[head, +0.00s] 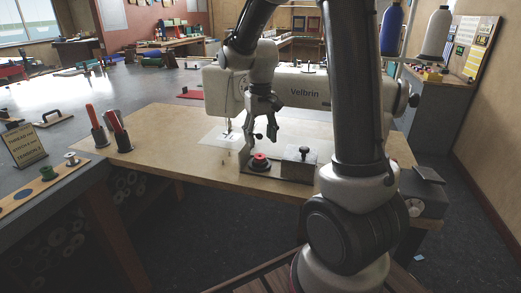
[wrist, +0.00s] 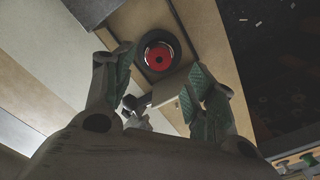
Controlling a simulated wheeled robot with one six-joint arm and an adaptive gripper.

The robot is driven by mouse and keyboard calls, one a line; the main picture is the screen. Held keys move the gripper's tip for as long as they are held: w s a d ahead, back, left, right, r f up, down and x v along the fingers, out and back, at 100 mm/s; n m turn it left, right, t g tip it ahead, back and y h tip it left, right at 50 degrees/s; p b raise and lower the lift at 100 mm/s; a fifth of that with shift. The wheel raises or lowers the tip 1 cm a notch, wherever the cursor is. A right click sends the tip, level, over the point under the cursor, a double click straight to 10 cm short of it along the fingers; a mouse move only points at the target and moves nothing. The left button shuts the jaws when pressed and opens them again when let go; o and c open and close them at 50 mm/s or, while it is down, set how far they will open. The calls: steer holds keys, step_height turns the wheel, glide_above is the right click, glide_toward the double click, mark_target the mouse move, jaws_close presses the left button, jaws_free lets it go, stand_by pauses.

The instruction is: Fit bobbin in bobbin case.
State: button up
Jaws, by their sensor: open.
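A red bobbin (head: 260,161) sits at the dark round bobbin case (head: 260,168) on the sewing table, below my gripper. In the wrist view the red bobbin (wrist: 158,58) lies inside the black ring of the case (wrist: 172,43); how deep it sits I cannot tell. My gripper (head: 265,136) hangs above it, fingers pointing down. In the wrist view my gripper (wrist: 160,72) has its green-padded fingers spread apart, with nothing between them touching the pads. The bobbin shows just beyond the fingertips.
The white sewing machine (head: 305,90) stands close behind my gripper. A metal block with a black knob (head: 304,155) is right of the case. Red-handled tools (head: 97,125) stand at the table's left. Green (head: 47,172) and pale (head: 71,159) spools stand on the left bench.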

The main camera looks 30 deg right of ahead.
step_height(320, 180, up, 5)
steer(key=shift+r, duration=0.15)
stand_by(0.5)
steer(key=s+r+t, duration=0.2)
steer(key=s+r, duration=0.1)
steer(key=s, duration=0.8)
steer(key=s+d+r+t, duration=0.1)
steer(key=s+r+t, duration=0.1)
steer(key=s, duration=0.9)
steer(key=shift+r+n, duration=0.4)
steer(key=shift+r, duration=0.5)
steer(key=shift+s, duration=0.1)
